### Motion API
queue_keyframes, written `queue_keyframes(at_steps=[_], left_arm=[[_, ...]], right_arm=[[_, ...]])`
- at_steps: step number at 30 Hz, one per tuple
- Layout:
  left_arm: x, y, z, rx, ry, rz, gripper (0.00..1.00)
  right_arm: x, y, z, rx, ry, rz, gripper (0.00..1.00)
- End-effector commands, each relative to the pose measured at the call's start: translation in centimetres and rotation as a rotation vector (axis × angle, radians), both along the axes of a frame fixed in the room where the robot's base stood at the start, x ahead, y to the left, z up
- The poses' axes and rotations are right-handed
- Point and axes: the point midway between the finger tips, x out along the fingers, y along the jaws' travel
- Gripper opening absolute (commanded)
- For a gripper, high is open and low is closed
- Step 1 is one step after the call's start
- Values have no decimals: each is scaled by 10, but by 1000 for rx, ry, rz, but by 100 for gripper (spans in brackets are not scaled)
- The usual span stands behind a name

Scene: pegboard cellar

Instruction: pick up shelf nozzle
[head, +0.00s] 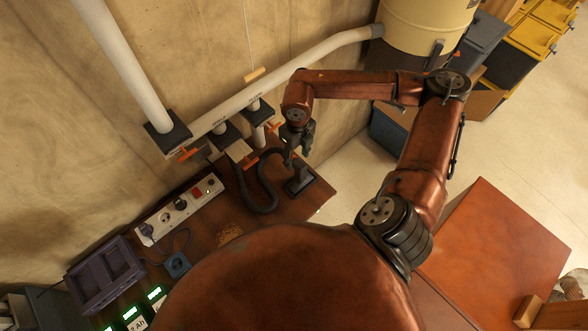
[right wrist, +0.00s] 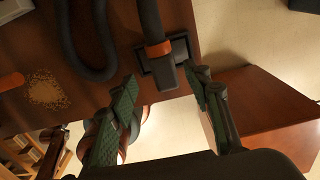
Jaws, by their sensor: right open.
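The shelf nozzle (head: 299,181) is a flat dark floor-type head lying near the right end of the brown worktop. A black hose (head: 262,200) curves beside it. In the right wrist view the nozzle (right wrist: 166,68) lies near the worktop edge, with an orange ring where its tube begins. My right gripper (head: 297,157) points down above and just behind the nozzle. In the right wrist view its green-padded fingers (right wrist: 163,80) are apart, one on each side of the nozzle, with nothing between the pads. I cannot tell the exact height gap. My left gripper is not in view.
A power strip (head: 180,207), a purple tray (head: 105,274) and a pile of crumbs (head: 230,233) are on the worktop to the left. Pipes with orange-handled gates (head: 226,133) run along the wall. A red-brown cabinet (head: 500,250) stands at right, with open floor between.

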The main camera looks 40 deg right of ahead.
Motion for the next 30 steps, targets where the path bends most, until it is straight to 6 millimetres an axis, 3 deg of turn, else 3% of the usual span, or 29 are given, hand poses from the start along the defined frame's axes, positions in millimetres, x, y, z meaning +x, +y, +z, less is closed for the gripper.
queue_keyframes(at_steps=[10,18,26,30], left_arm=[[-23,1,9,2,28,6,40],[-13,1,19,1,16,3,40],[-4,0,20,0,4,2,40],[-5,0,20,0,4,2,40]], right_arm=[[-3,0,-35,1,4,12,45],[-8,-5,-70,1,2,10,45],[-8,-6,-75,2,0,8,45],[-8,-6,-75,1,0,8,37]])
